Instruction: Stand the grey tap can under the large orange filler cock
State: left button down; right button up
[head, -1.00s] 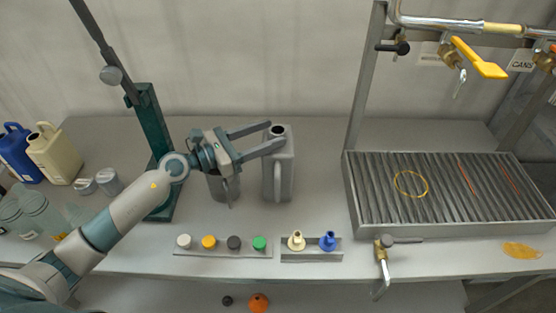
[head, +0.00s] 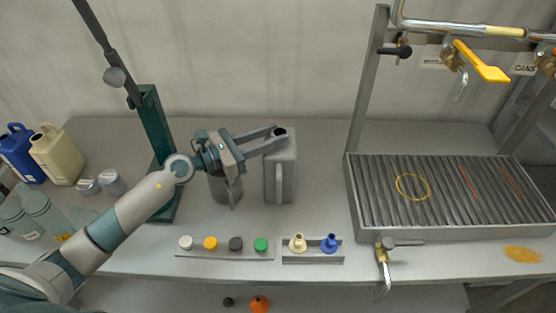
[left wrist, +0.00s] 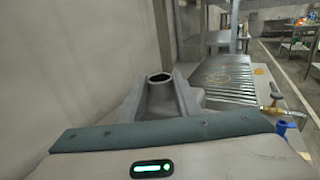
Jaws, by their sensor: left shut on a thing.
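A grey can (head: 281,178) with a dark round mouth and a side handle stands upright on the bench; no tap shows on it. It also shows in the left wrist view (left wrist: 163,100). My left gripper (head: 277,136) is shut on this can at its neck. A second grey vessel (head: 226,187) with a handle stands partly hidden below my left gripper. A filler cock with a big yellow-orange lever (head: 481,61) hangs from the pipe above the grating, at the upper right. Another cock (head: 547,64) is cut off at the right edge. My right gripper is not in view.
A slatted drain grating (head: 350,195) with a yellow ring (head: 412,187) and red lines lies at the right. A front tap (head: 382,262), a cap strip (head: 225,254) and a funnel holder (head: 312,257) line the bench front. A green stand (head: 153,135) is behind my arm.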

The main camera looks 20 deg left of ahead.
pick_arm(q)
jog(key=shift+r, duration=0.15)
jog(key=shift+r, duration=0.8)
notch_tip(320, 180, up, 2)
jog(key=shift+r+p, duration=0.25)
jog(key=shift+p, duration=0.2)
jog(key=shift+s+d+r+p, duration=0.2)
jog(key=shift+d+r+p, duration=0.5)
jog(key=shift+d, duration=0.35)
jog(key=s+d+r, duration=0.1)
jog(key=d+r, duration=0.4)
jog(key=d, duration=0.4)
jog(key=shift+s+d+r, duration=0.15)
jog(key=shift+s+d, duration=0.05)
jog(key=shift+s, duration=0.15)
